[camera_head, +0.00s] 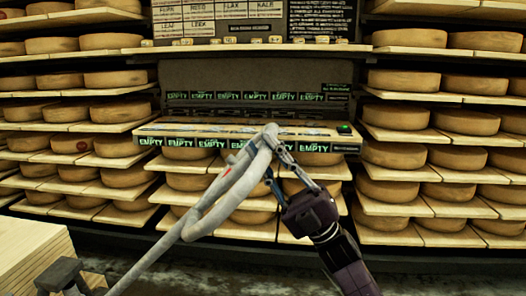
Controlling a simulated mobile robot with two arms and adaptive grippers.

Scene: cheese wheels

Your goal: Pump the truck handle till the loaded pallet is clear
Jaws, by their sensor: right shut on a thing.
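The truck handle (222,186) is a grey loop on a long shaft that runs down to the lower left. Its top end stands upright in the middle of the view, in front of the shelves. My right gripper (272,160) comes in from the lower right and is shut on the right side of the loop near its top. A stack of pale wooden boards (35,245) is at the lower left edge. The pallet cannot be made out, so I cannot tell its height off the floor.
Shelves of cheese wheels (405,153) fill the left and right sides. A central shelf with labels reading EMPTY (180,142) is behind the handle. Dark floor shows at the lower right.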

